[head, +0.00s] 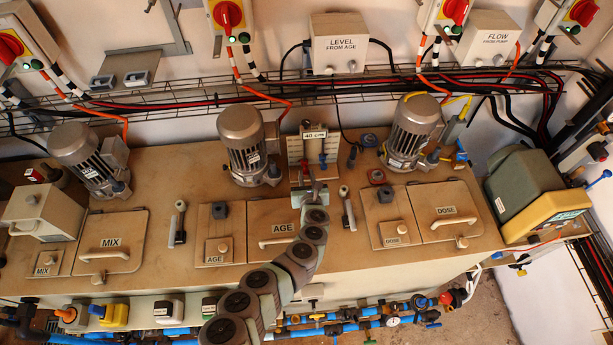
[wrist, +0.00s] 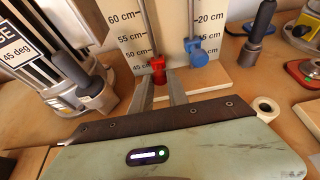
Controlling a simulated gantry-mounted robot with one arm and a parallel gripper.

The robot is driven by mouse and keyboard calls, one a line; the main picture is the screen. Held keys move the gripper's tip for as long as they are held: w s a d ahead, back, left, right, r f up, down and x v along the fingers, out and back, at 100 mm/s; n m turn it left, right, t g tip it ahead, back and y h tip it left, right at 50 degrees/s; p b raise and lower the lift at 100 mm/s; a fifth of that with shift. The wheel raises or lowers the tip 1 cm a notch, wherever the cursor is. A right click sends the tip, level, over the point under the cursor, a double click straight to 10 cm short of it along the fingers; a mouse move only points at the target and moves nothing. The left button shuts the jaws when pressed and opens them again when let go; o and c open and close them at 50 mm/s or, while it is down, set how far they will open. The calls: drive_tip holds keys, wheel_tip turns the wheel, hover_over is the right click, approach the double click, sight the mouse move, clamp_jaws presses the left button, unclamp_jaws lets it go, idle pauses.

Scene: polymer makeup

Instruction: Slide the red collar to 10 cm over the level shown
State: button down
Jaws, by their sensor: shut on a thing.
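The red collar (wrist: 158,68) sits on the left upright rod in front of a white scale board (wrist: 178,62). In the wrist view it appears beside the 50 and 45 cm marks; its exact height is hard to read at this slant. My gripper (wrist: 160,84) is shut on the red collar, one finger at each side. A blue collar (wrist: 199,58) sits on the right rod, beside a column of lower numbers. In the head view my gripper (head: 314,184) reaches the foot of the board, and a plate above it (head: 314,135) reads 40 cm.
A grey motor (head: 248,145) stands close left of the board, another motor (head: 413,130) to the right. A dark-handled valve (wrist: 260,30) and a red-rimmed part (wrist: 303,72) stand right of the board. The AGE hatch (head: 290,222) lies below my arm.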

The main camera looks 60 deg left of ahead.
wheel_tip(320, 180, up, 2)
drive_tip(key=shift+r+p, duration=0.2)
drive_tip(key=shift+p, duration=0.6)
drive_tip(key=shift+f, duration=0.1)
drive_tip(key=c, duration=1.3)
unclamp_jaws()
drive_tip(key=shift+o, duration=0.2)
drive_tip(key=shift+d, duration=0.1)
drive_tip(key=v, duration=1)
drive_tip(key=shift+d, duration=0.3)
drive_tip(key=shift+s, duration=0.15)
